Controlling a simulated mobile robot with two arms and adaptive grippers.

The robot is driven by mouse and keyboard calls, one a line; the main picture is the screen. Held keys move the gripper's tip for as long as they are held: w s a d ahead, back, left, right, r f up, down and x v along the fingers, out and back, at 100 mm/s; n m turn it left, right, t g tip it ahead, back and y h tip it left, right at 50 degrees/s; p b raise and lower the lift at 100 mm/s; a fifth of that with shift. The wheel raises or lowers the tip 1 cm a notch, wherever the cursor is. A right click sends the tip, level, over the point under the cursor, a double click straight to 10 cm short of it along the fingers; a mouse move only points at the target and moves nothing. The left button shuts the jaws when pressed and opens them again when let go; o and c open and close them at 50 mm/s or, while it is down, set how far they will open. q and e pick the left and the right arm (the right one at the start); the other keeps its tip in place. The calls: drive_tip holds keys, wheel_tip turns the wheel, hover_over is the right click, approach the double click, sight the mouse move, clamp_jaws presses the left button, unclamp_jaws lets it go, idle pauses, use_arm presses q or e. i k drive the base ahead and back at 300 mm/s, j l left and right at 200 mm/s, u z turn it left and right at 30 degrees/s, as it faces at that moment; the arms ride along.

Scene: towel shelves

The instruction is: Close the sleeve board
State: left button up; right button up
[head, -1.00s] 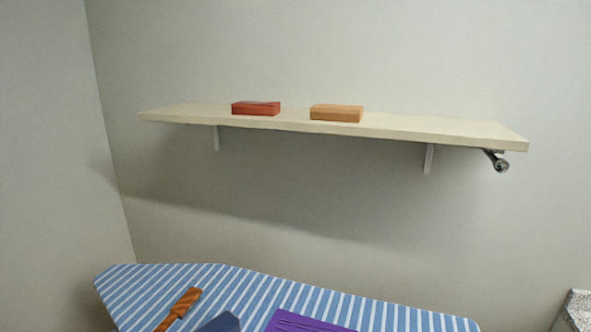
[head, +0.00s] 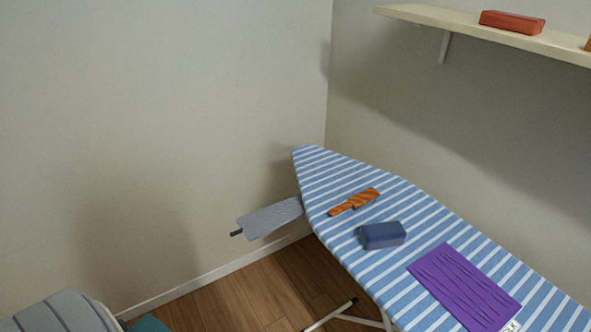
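The sleeve board (head: 270,219) is a narrow grey padded board in the head view. It sticks out to the left from under the ironing board (head: 327,173), near its narrow end. Its outer end carries a small dark tip (head: 236,233). The ironing board has a blue and white striped cover and hides the inner end of the sleeve board. Neither of my grippers is in view.
On the ironing board lie a wooden-handled brush-like item (head: 355,202), a dark blue block (head: 383,235) and a purple cloth (head: 464,287). A wall shelf (head: 420,16) holds a red box (head: 512,22). Wooden floor (head: 232,297) is open left of the board. A grey rounded object (head: 62,315) is at lower left.

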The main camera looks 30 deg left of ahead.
sight(254, 225)
drive_tip(key=u, duration=1.15)
